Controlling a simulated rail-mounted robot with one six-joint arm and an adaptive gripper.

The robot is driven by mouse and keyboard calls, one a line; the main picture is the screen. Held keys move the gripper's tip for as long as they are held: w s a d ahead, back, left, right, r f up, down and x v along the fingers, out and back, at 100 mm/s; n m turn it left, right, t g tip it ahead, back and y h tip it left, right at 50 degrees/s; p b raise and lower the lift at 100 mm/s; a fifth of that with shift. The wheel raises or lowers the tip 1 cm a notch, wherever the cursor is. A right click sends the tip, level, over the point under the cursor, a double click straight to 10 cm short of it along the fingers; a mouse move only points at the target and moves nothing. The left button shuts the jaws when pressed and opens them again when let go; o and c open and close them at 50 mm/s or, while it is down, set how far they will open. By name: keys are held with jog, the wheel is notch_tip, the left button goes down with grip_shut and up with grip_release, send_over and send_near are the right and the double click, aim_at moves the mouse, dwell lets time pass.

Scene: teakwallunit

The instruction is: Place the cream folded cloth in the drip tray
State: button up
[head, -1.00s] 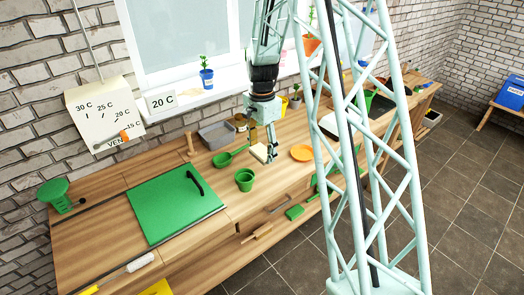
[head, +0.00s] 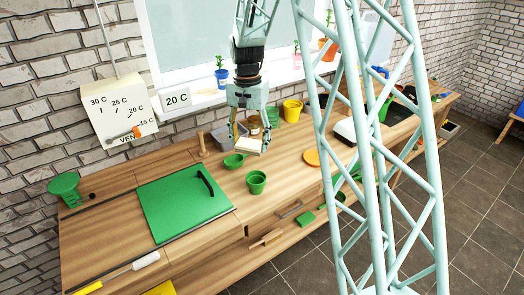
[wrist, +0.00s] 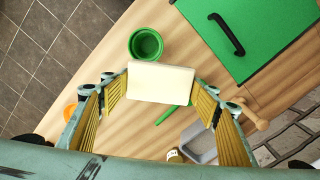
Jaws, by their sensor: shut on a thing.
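My gripper (head: 249,141) is shut on the cream folded cloth (head: 248,146), holding it above the bench. In the wrist view the cloth (wrist: 161,82) is a flat, pale block between the two fingers. A grey, shallow, open tray, which looks like the drip tray (wrist: 200,145), lies on the bench below and beyond the cloth in the wrist view. In the head view this tray (head: 220,139) stands towards the wall, just left of my gripper and partly hidden by it. The cloth is apart from the tray.
A green pot (head: 256,182) and a green scoop (head: 233,161) are on the bench near my gripper. A wooden-handled tool (head: 202,146) stands left of the tray. A green board with a black handle (head: 183,205) lies left. A yellow pot (head: 292,110) is behind.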

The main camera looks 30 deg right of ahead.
jog(key=a+r+n+b, duration=0.3)
jog(key=a+r+n, duration=0.4)
jog(key=a, duration=0.4)
jog(key=shift+s+r+n, duration=0.15)
jog(key=shift+r+n, duration=0.1)
jog(key=shift+n, duration=0.65)
jog(key=shift+a, duration=0.1)
